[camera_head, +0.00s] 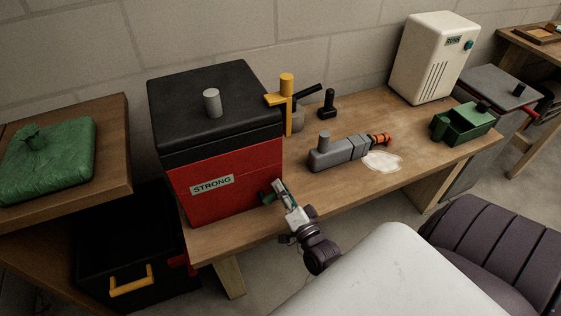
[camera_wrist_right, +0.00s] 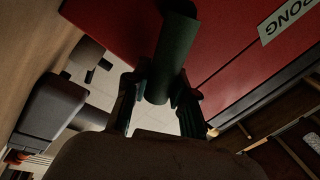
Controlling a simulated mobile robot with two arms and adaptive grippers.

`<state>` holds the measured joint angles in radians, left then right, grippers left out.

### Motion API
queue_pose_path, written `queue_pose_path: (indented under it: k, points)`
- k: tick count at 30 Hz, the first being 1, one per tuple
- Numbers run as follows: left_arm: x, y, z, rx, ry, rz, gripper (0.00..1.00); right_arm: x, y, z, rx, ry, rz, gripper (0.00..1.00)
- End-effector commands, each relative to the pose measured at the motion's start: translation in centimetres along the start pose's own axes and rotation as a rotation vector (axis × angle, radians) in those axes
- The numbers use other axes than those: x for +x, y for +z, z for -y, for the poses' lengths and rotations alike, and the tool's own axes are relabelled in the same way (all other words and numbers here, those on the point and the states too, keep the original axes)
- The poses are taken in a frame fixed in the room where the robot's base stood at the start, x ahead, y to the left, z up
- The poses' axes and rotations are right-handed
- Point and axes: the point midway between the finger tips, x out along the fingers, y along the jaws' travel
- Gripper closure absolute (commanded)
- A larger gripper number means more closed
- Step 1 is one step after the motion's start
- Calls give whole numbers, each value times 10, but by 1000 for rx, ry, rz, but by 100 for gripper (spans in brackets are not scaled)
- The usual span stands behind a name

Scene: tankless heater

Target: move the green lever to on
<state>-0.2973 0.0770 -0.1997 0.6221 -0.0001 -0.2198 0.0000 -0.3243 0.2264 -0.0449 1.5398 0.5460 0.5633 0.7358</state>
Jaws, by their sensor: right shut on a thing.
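The red heater box labelled STRONG (camera_head: 225,185), with a black top, stands at the left end of the wooden table. The green lever (camera_head: 266,197) sticks out at the lower right of its red front and is mostly hidden by my gripper in the head view. My right gripper (camera_head: 276,190) is at the lever, in front of the box. In the right wrist view the dark green lever (camera_wrist_right: 173,60) runs between the two fingers (camera_wrist_right: 162,100), which are shut on it. My left gripper is not in view.
A grey tool (camera_head: 345,152) lies right of the box, next to a pale patch on the table. A yellow post (camera_head: 287,105) and a black-handled item (camera_head: 327,104) stand behind. A white unit (camera_head: 432,57) and a green box (camera_head: 463,124) are at the right.

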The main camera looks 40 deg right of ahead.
Motion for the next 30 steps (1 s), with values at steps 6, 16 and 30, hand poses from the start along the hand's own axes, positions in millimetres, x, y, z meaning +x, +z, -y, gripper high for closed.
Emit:
queue_pose_path:
  k: [6,16,30]
  points:
    - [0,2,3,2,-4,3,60,-1,0,-1,7,3,-1,100]
    - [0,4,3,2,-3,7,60,-1,0,-1,5,3,-1,48]
    - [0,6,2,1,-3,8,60,-23,1,-1,4,3,2,48]
